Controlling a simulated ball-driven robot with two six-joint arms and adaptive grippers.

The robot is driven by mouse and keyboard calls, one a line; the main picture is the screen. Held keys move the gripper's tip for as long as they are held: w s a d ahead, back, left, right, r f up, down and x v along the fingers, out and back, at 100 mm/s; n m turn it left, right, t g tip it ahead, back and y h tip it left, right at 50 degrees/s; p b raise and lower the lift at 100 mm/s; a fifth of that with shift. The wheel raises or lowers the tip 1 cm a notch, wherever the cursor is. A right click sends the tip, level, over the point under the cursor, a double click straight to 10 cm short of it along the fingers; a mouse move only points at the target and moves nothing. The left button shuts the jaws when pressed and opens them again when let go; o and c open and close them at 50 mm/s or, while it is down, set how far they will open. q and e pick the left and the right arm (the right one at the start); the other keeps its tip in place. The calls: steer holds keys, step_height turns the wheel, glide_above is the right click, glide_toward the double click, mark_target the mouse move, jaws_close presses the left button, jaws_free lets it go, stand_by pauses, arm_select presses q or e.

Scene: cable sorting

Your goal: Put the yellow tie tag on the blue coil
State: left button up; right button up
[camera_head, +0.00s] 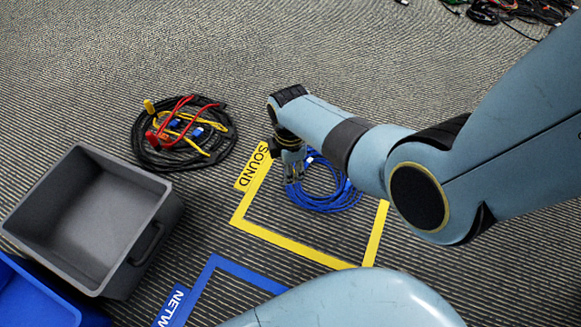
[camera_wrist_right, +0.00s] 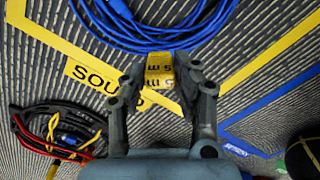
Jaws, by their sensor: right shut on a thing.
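The blue coil (camera_head: 328,192) lies on the carpet inside the yellow-taped square, partly hidden by my right arm and gripper. In the right wrist view, strands of the blue coil (camera_wrist_right: 150,28) cross the top. My right gripper (camera_head: 293,170) points down at the coil's left side. In the right wrist view, my right gripper (camera_wrist_right: 160,82) is shut on the yellow tie tag (camera_wrist_right: 158,66), which has dark lettering. The tag sits right at the coil's near edge; I cannot tell whether they touch. My left gripper is out of view.
A yellow tape outline (camera_head: 285,244) carries a "SOUND" label (camera_head: 252,167). A black coil (camera_head: 142,140) with red, yellow and blue pieces lies to the left. A grey bin (camera_head: 75,240) and blue bin (camera_head: 30,300) stand left. Blue tape (camera_head: 245,270) is in front. Cables lie far right.

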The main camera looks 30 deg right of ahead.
steer(key=shift+f, duration=0.6)
stand_by(1.1)
steer(key=o, duration=0.8)
step_height(320, 180, up, 12)
